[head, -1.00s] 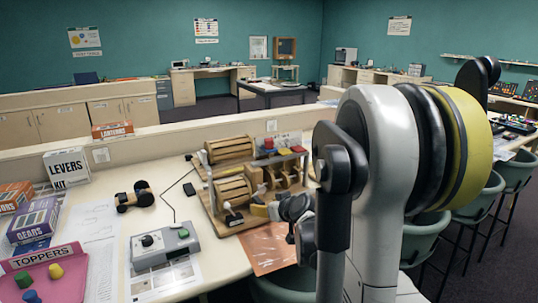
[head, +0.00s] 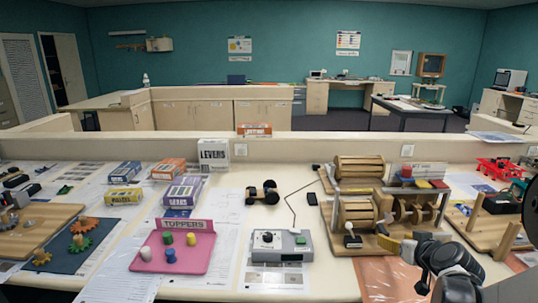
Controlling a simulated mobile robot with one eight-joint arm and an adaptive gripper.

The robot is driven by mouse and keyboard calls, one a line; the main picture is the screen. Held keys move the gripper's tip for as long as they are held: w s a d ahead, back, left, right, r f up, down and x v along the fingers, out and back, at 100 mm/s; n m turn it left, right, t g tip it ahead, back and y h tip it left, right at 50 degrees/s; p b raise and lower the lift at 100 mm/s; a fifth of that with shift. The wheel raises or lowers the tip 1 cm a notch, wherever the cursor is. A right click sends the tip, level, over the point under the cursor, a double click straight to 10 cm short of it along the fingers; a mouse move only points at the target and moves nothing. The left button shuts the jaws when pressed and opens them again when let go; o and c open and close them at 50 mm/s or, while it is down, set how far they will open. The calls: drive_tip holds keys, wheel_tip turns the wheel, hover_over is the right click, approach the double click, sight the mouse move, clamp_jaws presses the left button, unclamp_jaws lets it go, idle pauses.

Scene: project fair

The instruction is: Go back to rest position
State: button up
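My gripper (head: 412,252) is at the lower right of the head view, dark and small, in front of the wooden drum machine (head: 358,212). Its fingertips point left and overlap a yellow part at the machine's front edge. I cannot tell whether they touch it, or whether the fingers are open or shut. My dark wrist (head: 450,265) shows behind the gripper, running to the lower right. Most of my arm is outside the view.
A grey control box (head: 281,246) with a green button stands left of the machine. A pink TOPPERS tray (head: 200,257) holds several coloured pegs. A low partition (head: 300,148) runs behind the table.

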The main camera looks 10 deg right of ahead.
drive_tip(key=s+a+r+n+g+y, duration=0.1)
drive_tip(key=s+a+r, duration=0.1)
drive_tip(key=a, duration=0.8)
drive_tip(key=s+a+r+n+g+y, duration=0.1)
drive_tip(key=s+a+r+y, duration=0.1)
drive_tip(key=a, duration=0.8)
drive_tip(key=s+a+f+g, duration=0.1)
drive_tip(key=s+a+g, duration=0.1)
drive_tip(key=s+a, duration=0.8)
drive_tip(key=s, duration=0.3)
drive_tip(key=shift+n+g, duration=0.3)
drive_tip(key=shift+g, duration=0.1)
drive_tip(key=shift+a, duration=0.1)
